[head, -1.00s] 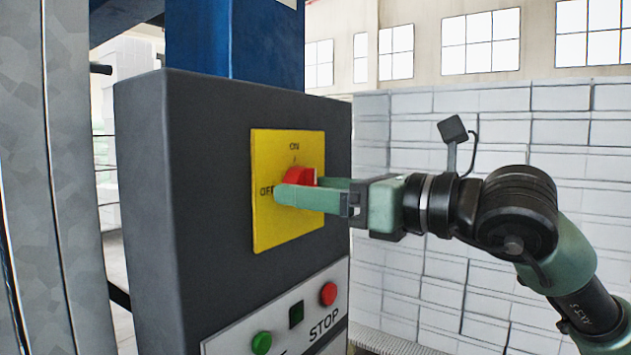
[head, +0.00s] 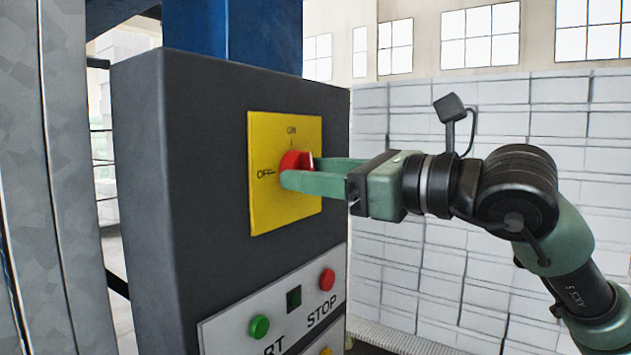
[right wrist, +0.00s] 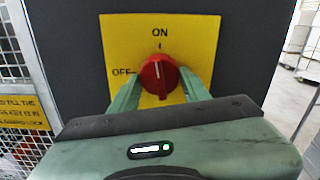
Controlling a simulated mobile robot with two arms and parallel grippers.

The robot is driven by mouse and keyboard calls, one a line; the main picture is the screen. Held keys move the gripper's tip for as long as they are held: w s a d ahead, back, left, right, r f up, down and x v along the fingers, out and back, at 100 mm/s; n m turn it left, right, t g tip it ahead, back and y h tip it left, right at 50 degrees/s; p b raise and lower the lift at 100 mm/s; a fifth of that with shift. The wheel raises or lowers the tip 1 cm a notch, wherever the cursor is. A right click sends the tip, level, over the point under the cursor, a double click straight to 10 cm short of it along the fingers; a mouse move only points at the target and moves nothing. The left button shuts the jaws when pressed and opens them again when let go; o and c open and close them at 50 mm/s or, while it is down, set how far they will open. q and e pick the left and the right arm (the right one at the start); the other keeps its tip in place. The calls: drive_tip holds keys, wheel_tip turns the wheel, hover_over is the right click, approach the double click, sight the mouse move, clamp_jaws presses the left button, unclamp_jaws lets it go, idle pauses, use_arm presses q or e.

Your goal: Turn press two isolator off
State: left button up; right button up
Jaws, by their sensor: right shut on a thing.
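The isolator is a red rotary knob (head: 292,160) on a yellow plate (head: 262,213) marked ON at the top and OFF at the left. My right gripper (head: 300,176) reaches in from the right and is shut on the knob. In the right wrist view, the red knob (right wrist: 159,76) sits between the two green fingers (right wrist: 160,92), one on each side. Its raised grip stands roughly upright, with a pale mark towards ON. In the head view the near finger hides the knob's lower part. My left gripper is not in view.
The dark grey control box (head: 205,200) carries the plate. Below are a green button (head: 259,327), a red STOP button (head: 327,279) and a small dark square. A grey metal post (head: 75,180) stands at the left. White blocks fill the background at the right.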

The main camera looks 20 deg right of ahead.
drive_tip(key=shift+w+d+r+n+b, duration=0.1)
drive_tip(key=shift+n+b, duration=1)
drive_tip(key=shift+n, duration=2.85)
drive_tip(key=shift+r+n+b, duration=0.1)
drive_tip(key=shift+n+b, duration=1)
drive_tip(key=shift+n, duration=2.85)
drive_tip(key=o, duration=1.4)
drive_tip(key=shift+c, duration=0.2)
